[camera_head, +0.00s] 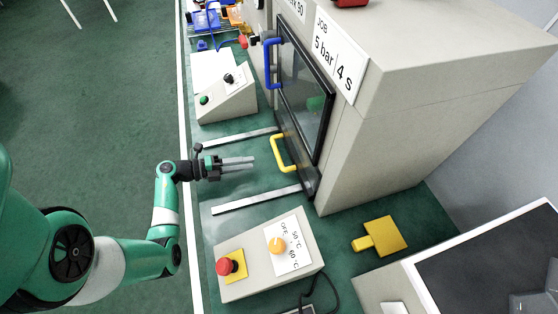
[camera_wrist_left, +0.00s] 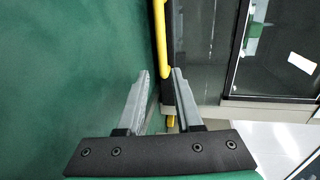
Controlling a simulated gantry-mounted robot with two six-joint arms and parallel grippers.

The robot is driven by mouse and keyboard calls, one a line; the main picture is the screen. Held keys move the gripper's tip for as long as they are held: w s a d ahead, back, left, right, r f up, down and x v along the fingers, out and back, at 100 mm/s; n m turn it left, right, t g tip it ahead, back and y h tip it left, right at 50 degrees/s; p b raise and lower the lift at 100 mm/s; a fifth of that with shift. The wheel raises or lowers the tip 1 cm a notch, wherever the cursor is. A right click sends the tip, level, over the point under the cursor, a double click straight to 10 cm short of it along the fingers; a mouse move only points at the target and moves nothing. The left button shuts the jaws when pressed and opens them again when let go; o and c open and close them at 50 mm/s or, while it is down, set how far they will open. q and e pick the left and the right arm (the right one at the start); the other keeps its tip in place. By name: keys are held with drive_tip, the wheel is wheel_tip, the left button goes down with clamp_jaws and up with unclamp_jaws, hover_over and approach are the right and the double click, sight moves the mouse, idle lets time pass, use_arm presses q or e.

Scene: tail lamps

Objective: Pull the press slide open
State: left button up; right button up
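The press is a large beige cabinet (camera_head: 365,125) with a dark front. A yellow handle (camera_head: 276,153) sits low on the black slide front (camera_head: 293,150), which is against the cabinet. Two metal rails (camera_head: 243,137) (camera_head: 255,200) run out from the press over the green table. My left gripper (camera_head: 253,163) is open between the rails, its fingers pointing at the yellow handle, with a small gap before it. In the left wrist view the yellow handle (camera_wrist_left: 161,40) appears just beyond and between the open fingertips (camera_wrist_left: 161,74). My right gripper is out of view.
A blue handle (camera_head: 269,62) is on the glazed door (camera_head: 305,90) above. A control box with a green button (camera_head: 226,100) stands beyond the rails. A box with a red button and orange knob (camera_head: 268,258) stands nearer. A yellow pedal-like piece (camera_head: 385,237) lies right.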

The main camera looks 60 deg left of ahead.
sight(279, 157)
use_arm(q)
drive_tip(key=b+x, duration=0.3)
drive_tip(key=x, duration=0.8)
drive_tip(key=shift+w, duration=0.1)
drive_tip(key=shift+w+r+b, duration=0.1)
drive_tip(key=shift+w+b, duration=0.2)
clamp_jaws()
idle(0.8)
